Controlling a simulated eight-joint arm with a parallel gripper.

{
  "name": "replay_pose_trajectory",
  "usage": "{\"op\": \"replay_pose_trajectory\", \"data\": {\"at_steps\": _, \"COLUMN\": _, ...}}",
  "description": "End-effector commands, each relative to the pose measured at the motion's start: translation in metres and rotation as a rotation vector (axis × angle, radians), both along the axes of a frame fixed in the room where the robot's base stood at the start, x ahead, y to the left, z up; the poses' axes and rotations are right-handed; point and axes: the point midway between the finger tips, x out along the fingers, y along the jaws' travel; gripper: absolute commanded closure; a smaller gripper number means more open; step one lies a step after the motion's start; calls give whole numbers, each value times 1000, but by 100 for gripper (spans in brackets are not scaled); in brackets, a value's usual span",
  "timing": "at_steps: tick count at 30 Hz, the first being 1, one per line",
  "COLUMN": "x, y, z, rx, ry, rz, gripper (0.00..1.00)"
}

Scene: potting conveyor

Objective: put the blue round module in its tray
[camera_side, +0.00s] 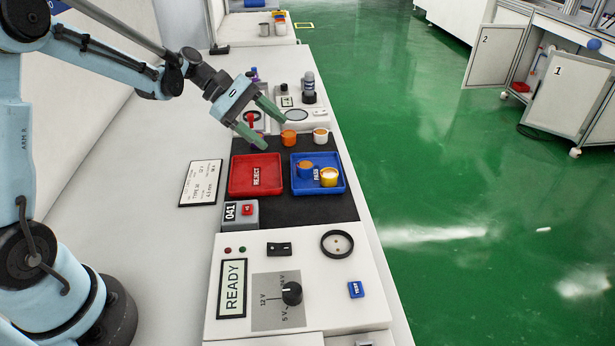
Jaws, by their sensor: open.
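My gripper (269,129) is open and empty, its green fingers apart above the back of the black mat. The blue tray (341,186) lies on the mat. A red tray marked REJECT (240,187) lies left of the blue one and looks empty.
A control panel with a READY display (233,288) and a knob (291,292) fills the front. A small grey box marked 041 (240,213) stands before the red tray. Small upright items (308,88) stand behind the mat. A sign plate (200,183) lies left.

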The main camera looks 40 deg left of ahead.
Motion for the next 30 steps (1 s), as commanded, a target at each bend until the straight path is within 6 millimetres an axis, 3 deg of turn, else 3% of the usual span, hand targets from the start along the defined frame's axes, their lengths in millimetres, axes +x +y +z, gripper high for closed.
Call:
{"op": "replay_pose_trajectory", "data": {"at_steps": 3, "x": -19, "y": -18, "z": 15, "rx": 168, "ry": -94, "rz": -91, "gripper": 35}}
{"op": "replay_pose_trajectory", "data": {"at_steps": 12, "x": -76, "y": -39, "z": 34, "rx": 608, "ry": -342, "rz": -385, "gripper": 35}}
{"op": "replay_pose_trajectory", "data": {"at_steps": 21, "x": -135, "y": -40, "z": 35, "rx": 1042, "ry": -590, "rz": -761, "gripper": 35}}
{"op": "replay_pose_trajectory", "data": {"at_steps": 30, "x": -161, "y": -35, "z": 30, "rx": 1310, "ry": -739, "rz": -1027, "gripper": 35}}
